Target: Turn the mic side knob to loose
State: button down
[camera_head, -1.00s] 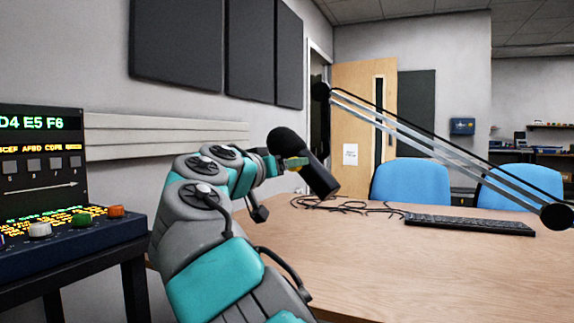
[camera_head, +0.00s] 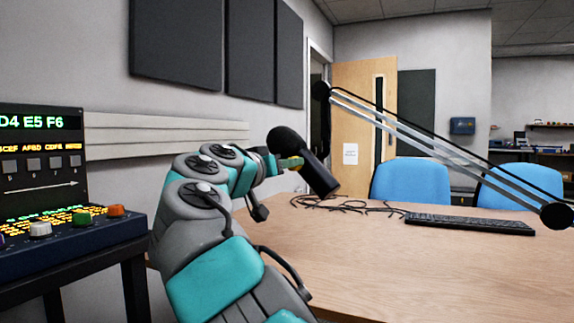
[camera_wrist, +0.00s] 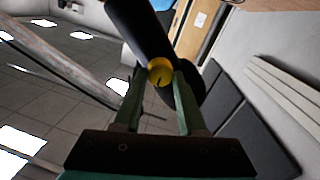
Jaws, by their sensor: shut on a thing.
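The black microphone (camera_head: 314,172) hangs tilted over the desk, at the end of the boom arm (camera_head: 440,150). Its foam head (camera_head: 284,142) points up and left in the head view. The yellow side knob (camera_wrist: 160,72) faces the wrist camera, with a dark line on its face. My gripper (camera_wrist: 160,80) has its two green fingers on either side of the knob and is shut on it. In the head view, my gripper (camera_head: 288,163) reaches the microphone's left side; the knob is mostly covered by the fingers there. The microphone body (camera_wrist: 135,25) also shows in the wrist view behind the knob.
The desk (camera_head: 380,265) holds a tangle of black cables (camera_head: 340,205) and a keyboard (camera_head: 470,223). Two blue chairs (camera_head: 411,181) stand behind it. A control console (camera_head: 70,240) with coloured knobs and a lit screen is at left. The desk's near right is clear.

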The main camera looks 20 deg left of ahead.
jog(key=shift+r+n+p, duration=0.1)
jog(key=shift+n+p, duration=0.2)
jog(key=shift+p, duration=0.1)
jog(key=shift+a+f+n+g+p, duration=0.1)
jog(key=shift+n+g+p, duration=0.1)
jog(key=shift+n+p, duration=3.1)
jog(key=shift+a+f+n+g+p, duration=0.15)
jog(key=shift+n+p, duration=1.4)
jog(key=shift+n, duration=3.45)
jog(key=shift+c, duration=2.4)
grip_release()
